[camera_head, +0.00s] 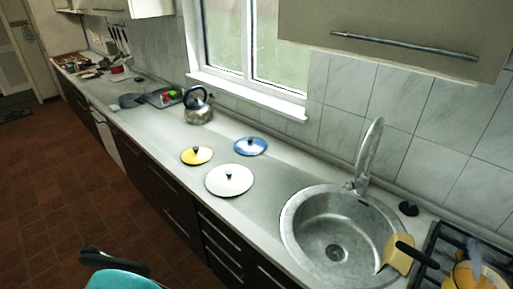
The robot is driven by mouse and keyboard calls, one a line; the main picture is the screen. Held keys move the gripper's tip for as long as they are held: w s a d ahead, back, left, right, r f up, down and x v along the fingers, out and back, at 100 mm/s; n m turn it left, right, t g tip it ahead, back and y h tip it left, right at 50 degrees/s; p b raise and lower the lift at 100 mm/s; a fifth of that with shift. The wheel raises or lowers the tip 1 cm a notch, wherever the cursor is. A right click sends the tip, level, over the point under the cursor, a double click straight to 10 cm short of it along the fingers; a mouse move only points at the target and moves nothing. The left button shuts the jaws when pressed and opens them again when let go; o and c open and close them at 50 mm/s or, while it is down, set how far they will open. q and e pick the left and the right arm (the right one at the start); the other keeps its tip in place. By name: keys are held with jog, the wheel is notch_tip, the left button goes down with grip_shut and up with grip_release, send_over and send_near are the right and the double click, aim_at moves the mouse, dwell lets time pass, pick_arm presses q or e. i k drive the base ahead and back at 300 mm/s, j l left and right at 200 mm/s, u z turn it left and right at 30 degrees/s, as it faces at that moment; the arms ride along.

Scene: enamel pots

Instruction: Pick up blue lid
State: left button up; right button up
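The blue lid (250,146) lies flat on the grey counter (150,112), behind the white lid and below the window. It has a pale patch and a small dark knob. A yellow lid (196,156) lies to its left and a larger white lid (229,181) lies in front of it, both with dark knobs. The lids look separate from each other. Neither of my grippers can be made out in the head view.
A kettle (198,106) stands left of the lids. A round sink (333,238) with a tall faucet (370,150) is to the right. A steaming yellow pot (476,277) sits on the stove at the far right. A teal and black object (122,280) is at the bottom left.

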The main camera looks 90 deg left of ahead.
aim_at(248, 145)
jog(key=u, duration=3.2)
jog(key=z, duration=0.5)
jog(key=j+z, duration=0.15)
jog(key=z, duration=0.3)
jog(key=j+z, duration=0.15)
jog(key=z, duration=0.35)
jog(key=j+z, duration=0.1)
jog(key=z, duration=0.35)
jog(key=l+z, duration=0.2)
jog(key=z, duration=0.2)
jog(key=i+l+z, duration=0.1)
jog(key=z, duration=0.3)
jog(key=u, duration=2.65)
